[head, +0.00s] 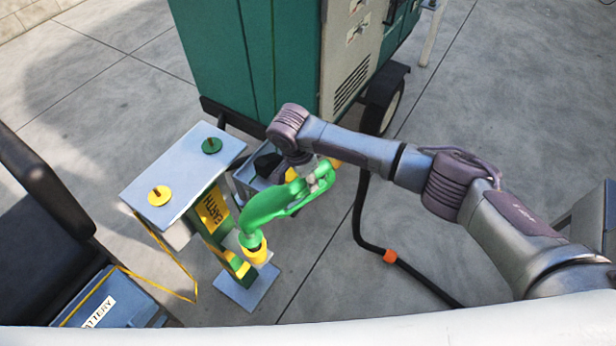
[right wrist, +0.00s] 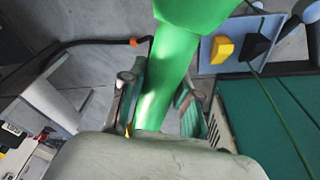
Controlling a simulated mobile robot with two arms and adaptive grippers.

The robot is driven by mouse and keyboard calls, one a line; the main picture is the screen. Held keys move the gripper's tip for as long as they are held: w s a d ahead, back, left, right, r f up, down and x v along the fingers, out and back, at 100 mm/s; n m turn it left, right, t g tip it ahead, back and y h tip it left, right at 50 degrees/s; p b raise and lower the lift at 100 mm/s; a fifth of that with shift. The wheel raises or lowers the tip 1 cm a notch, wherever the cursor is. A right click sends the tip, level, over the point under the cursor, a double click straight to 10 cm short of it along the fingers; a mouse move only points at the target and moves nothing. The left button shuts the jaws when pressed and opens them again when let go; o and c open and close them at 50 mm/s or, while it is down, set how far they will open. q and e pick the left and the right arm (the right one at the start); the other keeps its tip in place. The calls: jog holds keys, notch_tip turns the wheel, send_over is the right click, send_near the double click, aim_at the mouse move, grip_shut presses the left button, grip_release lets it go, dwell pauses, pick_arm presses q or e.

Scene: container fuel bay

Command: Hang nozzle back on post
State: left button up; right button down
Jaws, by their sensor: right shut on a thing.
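The green nozzle (head: 268,208) is in my right gripper (head: 318,178), in front of the post. The right wrist view shows its green body (right wrist: 172,72) between the two fingers of the gripper (right wrist: 160,95), which is shut on it. The nozzle's lower left end points down over a yellow cup-like piece (head: 257,254) by the post; I cannot tell whether it sits in it or only overlaps it. The post (head: 212,212) is green with a yellow EARTH label and a pale top plate (head: 180,172). My left gripper is not in view.
A black hose (head: 358,215) with an orange band (head: 390,256) lies on the floor at right. A green wheeled cabinet (head: 270,60) stands behind. A pale tray holds a yellow block (right wrist: 222,49). A battery box (head: 110,300) is at lower left.

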aim_at(307, 189)
jog(key=shift+f+b, duration=0.9)
jog(key=shift+f, duration=1.4)
jog(key=c, duration=0.8)
grip_release()
jog(key=shift+o, duration=0.2)
jog(key=r, duration=0.4)
jog(key=a+r, duration=0.1)
jog(key=r, duration=0.3)
jog(key=s+a+r, duration=0.1)
jog(key=r, duration=0.2)
jog(key=shift+r, duration=0.4)
